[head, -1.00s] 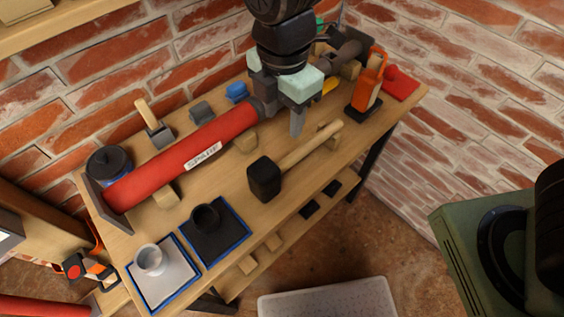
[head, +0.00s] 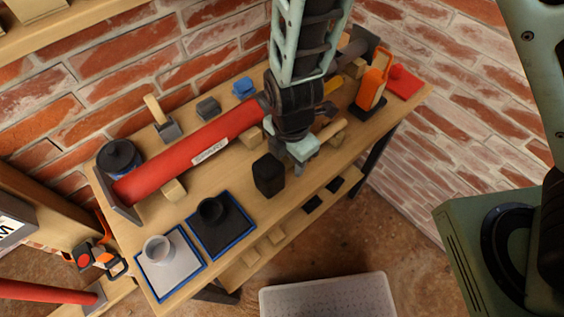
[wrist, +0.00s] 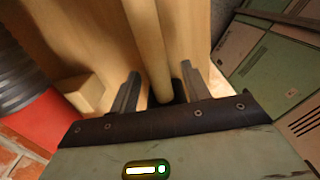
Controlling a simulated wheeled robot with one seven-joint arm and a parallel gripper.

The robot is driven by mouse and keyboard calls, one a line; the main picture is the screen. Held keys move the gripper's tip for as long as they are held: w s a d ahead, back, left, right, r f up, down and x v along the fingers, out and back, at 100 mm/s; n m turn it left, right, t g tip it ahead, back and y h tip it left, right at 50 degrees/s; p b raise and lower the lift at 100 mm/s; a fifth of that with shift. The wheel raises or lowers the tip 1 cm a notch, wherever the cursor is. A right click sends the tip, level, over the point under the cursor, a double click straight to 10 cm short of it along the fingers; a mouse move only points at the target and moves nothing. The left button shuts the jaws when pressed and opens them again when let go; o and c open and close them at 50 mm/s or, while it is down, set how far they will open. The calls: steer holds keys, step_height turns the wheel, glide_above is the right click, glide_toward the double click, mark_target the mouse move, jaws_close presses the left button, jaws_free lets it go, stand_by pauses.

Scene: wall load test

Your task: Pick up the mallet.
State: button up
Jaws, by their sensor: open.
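The mallet lies on the wooden workbench with its black head (head: 268,174) toward the front. In the head view my gripper (head: 297,168) is over the handle and hides most of it; the handle's far end (head: 332,130) shows beyond. In the wrist view the wooden handle (wrist: 150,45) runs between my two open fingers (wrist: 158,88), and part of the dark head shows low between them. The handle appears nearer the right finger. I cannot tell whether either finger touches it.
A long red cylinder (head: 190,154) lies behind the mallet, beside wooden blocks. Two blue-edged trays, one dark (head: 236,238) and one light (head: 185,280), sit at the front left. An orange tool (head: 371,88) stands at the right. Brick walls close off the back and right.

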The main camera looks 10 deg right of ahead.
steer(key=shift+f, duration=0.7)
jaws_close()
steer(key=shift+r, duration=0.15)
step_height(320, 180, up, 10)
steer(key=shift+f+b, duration=0.1)
steer(key=shift+b, duration=0.2)
stand_by(0.5)
